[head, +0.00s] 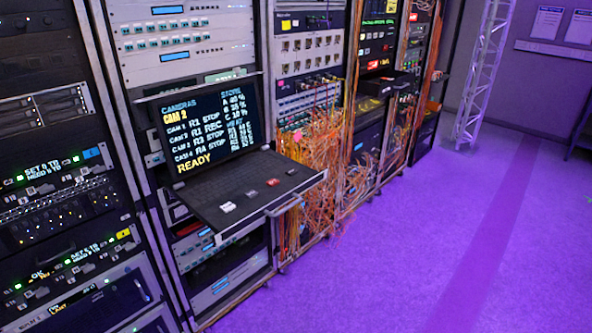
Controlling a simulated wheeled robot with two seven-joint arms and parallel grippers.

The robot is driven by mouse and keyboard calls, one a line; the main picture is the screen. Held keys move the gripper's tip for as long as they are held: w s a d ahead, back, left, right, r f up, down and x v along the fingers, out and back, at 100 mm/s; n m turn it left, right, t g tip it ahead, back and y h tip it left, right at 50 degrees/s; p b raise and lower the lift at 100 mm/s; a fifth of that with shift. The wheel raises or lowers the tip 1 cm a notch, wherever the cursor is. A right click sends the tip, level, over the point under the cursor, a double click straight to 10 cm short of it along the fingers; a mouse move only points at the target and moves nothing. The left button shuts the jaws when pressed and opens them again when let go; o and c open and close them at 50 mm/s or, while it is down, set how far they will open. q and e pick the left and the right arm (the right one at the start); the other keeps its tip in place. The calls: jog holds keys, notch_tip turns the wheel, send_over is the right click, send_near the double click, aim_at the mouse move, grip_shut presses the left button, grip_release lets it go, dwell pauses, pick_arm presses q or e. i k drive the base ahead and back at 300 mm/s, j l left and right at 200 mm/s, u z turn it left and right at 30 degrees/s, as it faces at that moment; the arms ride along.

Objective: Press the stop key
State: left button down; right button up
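A pull-out keyboard shelf (200,200) sticks out of the middle rack. Along its front edge are a white key (228,207), a grey key (251,194), a red key (272,182) and a small pale key (291,171). Their labels are too small to read, so I cannot tell which is the stop key. A screen (210,130) stands upright behind the shelf. Neither of my grippers is in view.
Racks of equipment (60,190) line the left. A tangle of orange cables (322,150) hangs just right of the shelf. A shelf handle (283,207) juts out in front. The purple floor (420,250) is clear to the right; a white truss (482,70) stands behind.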

aim_at(291, 172)
jog(key=i+l+u, duration=0.15)
jog(key=l, duration=0.55)
jog(key=i+l+u, duration=0.1)
jog(key=i+l, duration=0.15)
jog(key=l, duration=0.5)
jog(key=i+l+u, duration=0.15)
jog(key=l, duration=0.6)
jog(key=i+l+u, duration=0.1)
jog(key=l, duration=0.65)
jog(key=i+l+u, duration=0.15)
jog(key=l, duration=0.6)
jog(key=k, duration=0.05)
